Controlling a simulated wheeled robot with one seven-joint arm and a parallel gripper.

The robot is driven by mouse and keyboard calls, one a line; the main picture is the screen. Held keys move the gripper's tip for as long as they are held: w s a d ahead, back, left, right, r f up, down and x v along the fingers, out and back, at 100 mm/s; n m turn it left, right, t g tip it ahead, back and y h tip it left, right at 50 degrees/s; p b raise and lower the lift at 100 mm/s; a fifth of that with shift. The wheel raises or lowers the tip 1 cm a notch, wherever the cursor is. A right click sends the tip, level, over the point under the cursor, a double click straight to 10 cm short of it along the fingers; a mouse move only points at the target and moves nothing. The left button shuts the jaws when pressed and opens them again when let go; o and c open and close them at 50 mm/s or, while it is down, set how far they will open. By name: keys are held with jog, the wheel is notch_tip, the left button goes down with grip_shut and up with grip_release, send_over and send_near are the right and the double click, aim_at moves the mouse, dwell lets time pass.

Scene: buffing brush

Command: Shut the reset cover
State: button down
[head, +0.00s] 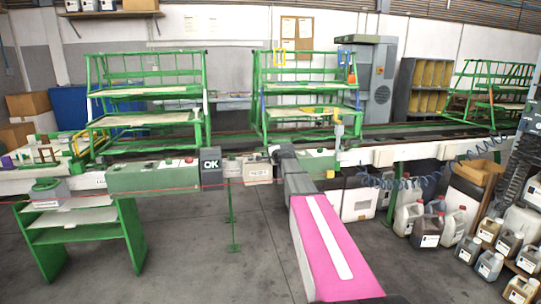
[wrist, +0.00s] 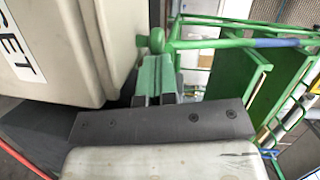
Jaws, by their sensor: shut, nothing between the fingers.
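A beige box-shaped part with a black-lettered white label, which I take to be the reset cover (head: 258,170), is on the front of the bench line, right of the dark OK box. It fills the upper left of the wrist view (wrist: 75,60), where its label ends in "ET". I cannot tell how far open it stands. My gripper (wrist: 155,75) is shut and empty, its greenish fingers close to the cover's right side in the wrist view. I cannot tell if they touch. In the head view my gripper is hard to make out beyond the dark wrist.
The dark OK box (head: 211,166) and a green control box with buttons (head: 150,177) stand left of the cover. Green racks (head: 305,90) rise behind; their green frame (wrist: 255,75) shows at right in the wrist view. Jugs (head: 430,230) crowd the floor at right.

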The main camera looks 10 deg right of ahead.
aim_at(256, 154)
jog(key=shift+a, duration=0.1)
jog(key=shift+a, duration=3.15)
jog(key=shift+s, duration=0.15)
jog(key=v, duration=1)
jog(key=s+a+f+n+g+y, duration=0.1)
jog(key=s+a+f+n+g, duration=0.45)
jog(key=s+f, duration=0.65)
jog(key=s+d+f+n+g+h, duration=0.1)
jog(key=s+f+n+g+h, duration=0.2)
jog(key=s, duration=1.1)
jog(key=s+d+f+n+g+h, duration=0.2)
jog(key=s+f+n+g, duration=0.2)
jog(key=s+f+g, duration=0.3)
jog(key=s+f, duration=0.5)
jog(key=s, duration=0.3)
jog(key=shift+h, duration=0.4)
jog(key=shift+d, duration=0.15)
